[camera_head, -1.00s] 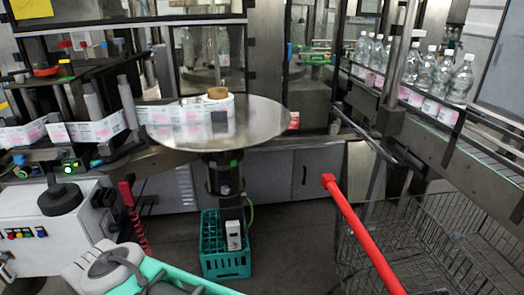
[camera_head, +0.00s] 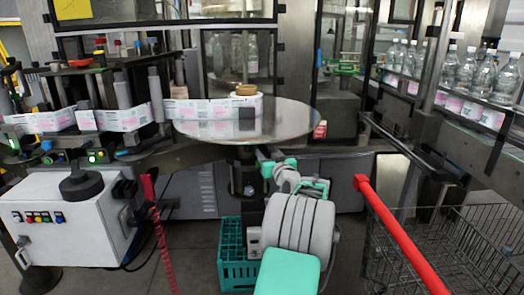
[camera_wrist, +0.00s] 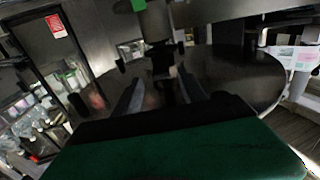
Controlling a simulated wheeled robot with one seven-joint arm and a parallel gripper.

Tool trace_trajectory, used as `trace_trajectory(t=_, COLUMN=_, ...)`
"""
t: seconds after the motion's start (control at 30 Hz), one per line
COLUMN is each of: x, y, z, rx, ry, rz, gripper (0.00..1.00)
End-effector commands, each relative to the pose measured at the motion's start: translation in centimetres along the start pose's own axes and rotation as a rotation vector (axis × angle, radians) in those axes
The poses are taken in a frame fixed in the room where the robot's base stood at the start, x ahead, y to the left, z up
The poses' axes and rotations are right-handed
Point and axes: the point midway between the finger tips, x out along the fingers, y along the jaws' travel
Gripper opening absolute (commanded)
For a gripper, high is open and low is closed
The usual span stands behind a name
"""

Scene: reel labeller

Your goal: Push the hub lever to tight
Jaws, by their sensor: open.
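The round metal reel table (camera_head: 295,118) stands on a dark post (camera_head: 237,180). A brown core (camera_head: 246,89) sits on the label reel (camera_head: 258,105) on top of it. My gripper (camera_head: 264,158) is just under the table's front edge, to the right of the post; my arm hides part of the post. In the wrist view my gripper (camera_wrist: 160,95) has its two fingers apart with nothing held. The dark hub (camera_wrist: 158,55) and the table's underside (camera_wrist: 240,75) lie ahead of the fingers. I cannot clearly tell the lever, its setting, or any contact.
A teal crate (camera_head: 238,276) stands on the floor under the table. A red bar (camera_head: 395,232) and wire cart (camera_head: 480,245) are at the right. A white control box (camera_head: 75,225) is at the left. Bottles (camera_head: 465,70) line the conveyor at upper right.

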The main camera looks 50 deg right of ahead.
Motion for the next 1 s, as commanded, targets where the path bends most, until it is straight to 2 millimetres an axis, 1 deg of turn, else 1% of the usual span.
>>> trace_trajectory(t=0.1, x=2.5, y=-0.2, z=-0.1, rx=0.000, ry=-0.003, rz=-0.004, gripper=0.49)
trace_trajectory(t=0.2, x=4.3, y=-0.2, z=-0.1, rx=-0.001, ry=-0.002, rz=-0.003, gripper=0.49)
trace_trajectory(t=0.3, x=5.5, y=-0.1, z=0.0, rx=0.000, ry=-0.004, rz=-0.001, gripper=0.49)
trace_trajectory(t=0.4, x=6.1, y=-0.1, z=0.0, rx=0.000, ry=-0.004, rz=-0.001, gripper=0.49)
trace_trajectory(t=0.63, x=6.1, y=-0.1, z=0.1, rx=0.000, ry=-0.004, rz=0.000, gripper=0.48)
trace_trajectory(t=1.0, x=6.1, y=-0.1, z=0.1, rx=0.000, ry=-0.004, rz=0.000, gripper=0.18)
